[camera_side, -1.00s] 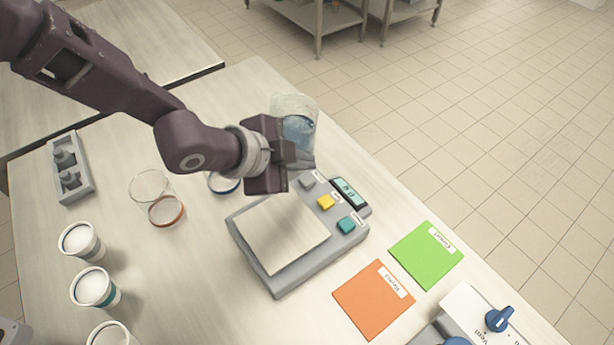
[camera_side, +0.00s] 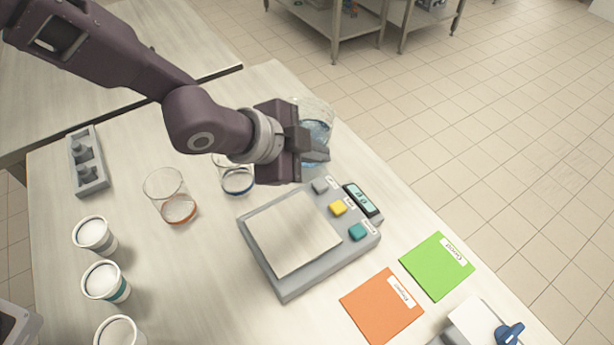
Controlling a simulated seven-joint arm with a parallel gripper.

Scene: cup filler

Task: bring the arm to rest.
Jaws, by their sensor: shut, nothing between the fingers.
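My gripper (camera_side: 316,152) is shut and empty, above the far end of the grey scale (camera_side: 328,274). In the picture it covers part of a clear beaker of blue liquid (camera_side: 318,128); whether they touch I cannot tell. The scale has a bare square pan (camera_side: 293,235), grey, yellow and teal buttons, and a small display (camera_side: 361,202) that is too blurred to read. My arm reaches in from the top left.
Left of the scale stand a clear glass with an orange base (camera_side: 178,208) and one with blue (camera_side: 238,183). Several white-topped cups (camera_side: 95,233) line the front left, near a grey holder (camera_side: 90,172). Green (camera_side: 437,265) and orange (camera_side: 381,306) cards lie right.

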